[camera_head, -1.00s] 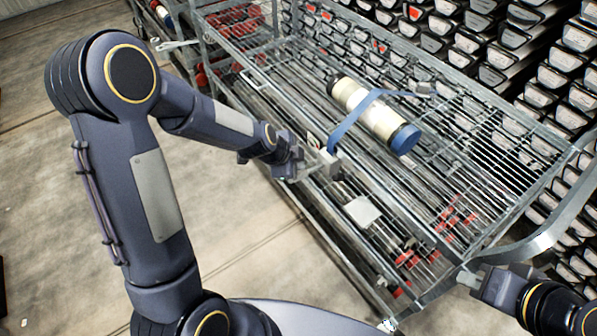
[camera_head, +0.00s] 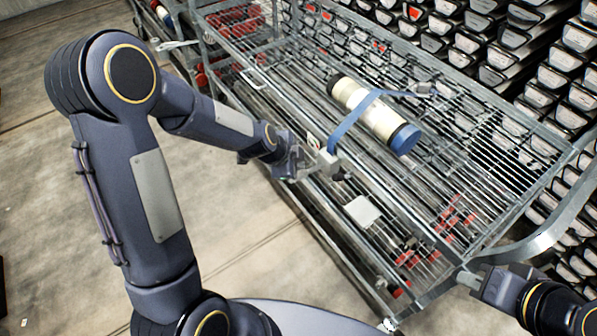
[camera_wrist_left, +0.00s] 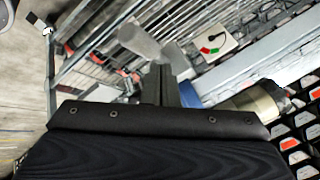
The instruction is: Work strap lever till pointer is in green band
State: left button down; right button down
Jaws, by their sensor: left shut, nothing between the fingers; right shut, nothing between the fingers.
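The strap runs down to a small grey ratchet block (camera_head: 331,160) at the cart's near rail. My left gripper (camera_head: 303,168) is shut and empty beside this block; contact is unclear. In the left wrist view a grey lever-like piece (camera_wrist_left: 143,43) is just beyond the shut fingers (camera_wrist_left: 166,82). A white dial plate (camera_wrist_left: 213,42) there has red and green patches; its pointer is too small to read surely. My right gripper (camera_head: 466,278) is shut and empty near the cart's near corner.
The cart's metal rails (camera_head: 420,243) surround the rack. A white plate (camera_head: 362,211) is on the cart's near side. Shelves of dark trays (camera_head: 500,45) stand behind the cart. Bare concrete floor (camera_head: 225,215) lies at left.

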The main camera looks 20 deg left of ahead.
aim_at(301, 172)
pick_arm(q)
jog(key=shift+f, duration=0.1)
jog(key=shift+s+a+f+b, duration=0.1)
jog(key=shift+f+b, duration=0.25)
jog(key=shift+b, duration=0.25)
jog(key=shift+s+a+f+b, duration=0.1)
jog(key=shift+s+f+b, duration=0.05)
jog(key=shift+f+b, duration=0.7)
jog(key=shift+s+a+f+b, duration=0.1)
jog(key=shift+s+f+b, duration=0.05)
jog(key=shift+f+b, duration=0.7)
jog(key=shift+s+a+f+b, duration=0.15)
jog(key=shift+f+b, duration=0.5)
jog(key=shift+b, duration=0.35)
dwell(1.9)
dwell(0.6)
jog(key=shift+w+d+r+p, duration=0.15)
jog(key=shift+w+r+p, duration=0.05)
jog(key=shift+r+p, duration=0.65)
jog(key=shift+w+d+r+p, duration=0.15)
jog(key=shift+r+p, duration=0.55)
jog(key=shift+r, duration=0.3)
jog(key=shift+w+d+r+p, duration=0.15)
jog(key=shift+w+r+p, duration=0.05)
jog(key=shift+r+p, duration=0.65)
jog(key=shift+r, duration=0.1)
